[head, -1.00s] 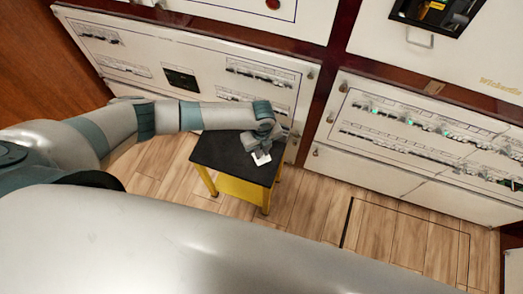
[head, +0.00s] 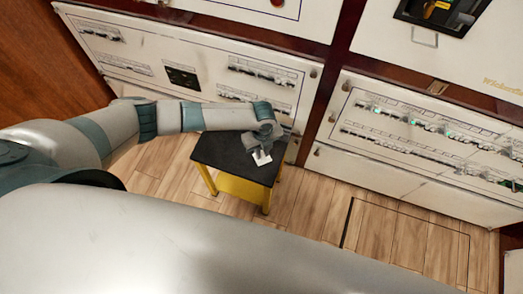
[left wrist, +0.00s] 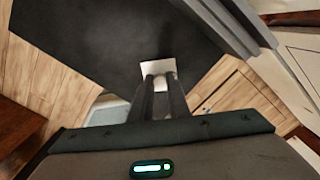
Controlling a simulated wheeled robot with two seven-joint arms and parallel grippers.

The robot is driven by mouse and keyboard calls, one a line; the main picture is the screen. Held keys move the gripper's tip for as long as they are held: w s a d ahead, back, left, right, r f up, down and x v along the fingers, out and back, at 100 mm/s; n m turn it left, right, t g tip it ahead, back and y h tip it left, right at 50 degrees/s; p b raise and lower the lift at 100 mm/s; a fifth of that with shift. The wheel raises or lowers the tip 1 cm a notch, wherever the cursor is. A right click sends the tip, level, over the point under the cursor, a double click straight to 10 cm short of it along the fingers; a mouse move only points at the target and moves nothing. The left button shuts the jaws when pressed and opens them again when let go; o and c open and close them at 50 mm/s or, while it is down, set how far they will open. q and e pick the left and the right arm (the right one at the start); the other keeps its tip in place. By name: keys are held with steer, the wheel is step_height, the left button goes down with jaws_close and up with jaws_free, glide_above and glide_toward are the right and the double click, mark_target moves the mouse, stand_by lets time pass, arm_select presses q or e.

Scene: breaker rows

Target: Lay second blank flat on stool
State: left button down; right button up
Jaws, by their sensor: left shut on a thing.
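The stool (head: 220,152) has a black top and yellow legs and stands by the cabinet panels. The blank, a small white plate (head: 261,158), is at my left gripper (head: 258,150), over the right part of the stool top. In the left wrist view the white blank (left wrist: 158,68) sits between the fingertips of my left gripper (left wrist: 160,80), with the black stool top (left wrist: 110,45) behind it. My left gripper is shut on the blank. Whether the blank touches the stool top is hard to tell. Only one blank can be made out. My right gripper is not in view.
White breaker panels (head: 420,125) with rows of switches stand behind and to the right of the stool. A wooden floor (head: 310,205) lies free to the right of the stool. The left part of the stool top is clear.

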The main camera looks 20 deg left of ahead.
arm_select(q)
steer(key=shift+f, duration=0.7)
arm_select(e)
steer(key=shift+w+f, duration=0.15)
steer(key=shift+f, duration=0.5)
arm_select(q)
steer(key=c, duration=1.6)
jaws_free()
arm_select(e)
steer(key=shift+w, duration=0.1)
arm_select(q)
steer(key=shift+d, duration=0.1)
steer(key=shift+d+r, duration=0.1)
steer(key=shift+r, duration=0.55)
steer(key=r, duration=0.5)
steer(key=r+b, duration=0.1)
steer(key=r, duration=1.1)
steer(key=shift+a+r, duration=0.15)
steer(key=shift+a, duration=0.15)
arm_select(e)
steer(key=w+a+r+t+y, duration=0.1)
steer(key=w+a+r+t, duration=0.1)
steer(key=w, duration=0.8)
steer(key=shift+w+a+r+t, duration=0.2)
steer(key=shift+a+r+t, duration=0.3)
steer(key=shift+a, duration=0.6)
